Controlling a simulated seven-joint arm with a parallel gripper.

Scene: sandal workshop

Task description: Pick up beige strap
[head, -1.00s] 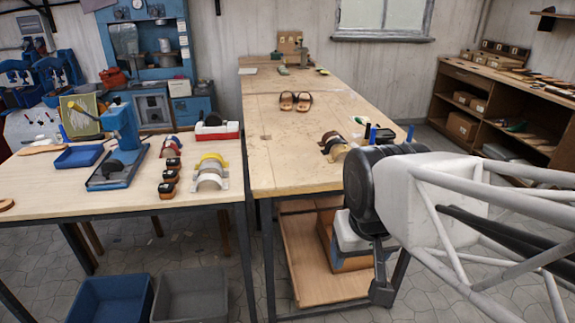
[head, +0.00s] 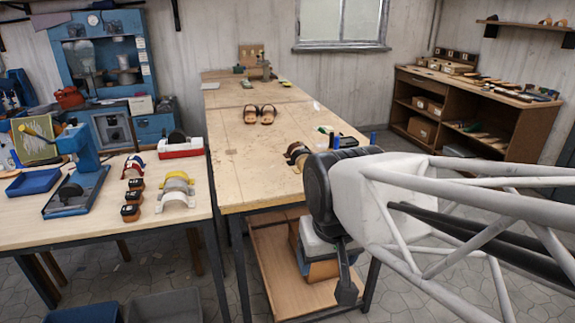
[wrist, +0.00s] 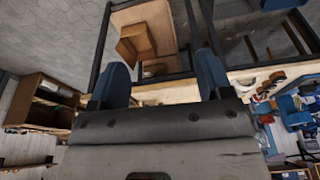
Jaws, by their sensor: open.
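A small row of curved straps lies on the middle wooden table (head: 240,160), just left of my arm in the head view. The nearest of them looks tan or beige, the beige strap (head: 302,161); my arm partly hides it. My gripper (head: 354,138) shows only as two blue fingertips past the dark wrist housing, to the right of that strap and apart from it. In the wrist view my gripper (wrist: 160,78) is open, its blue fingers wide apart with nothing held. I cannot make out the beige strap there.
A pair of brown sandals (head: 259,114) stands farther back on the middle table. The left table holds a blue press (head: 80,165), a yellow strap (head: 178,177) and pale straps. A wooden shelf unit (head: 470,105) stands at right. The middle table's centre is clear.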

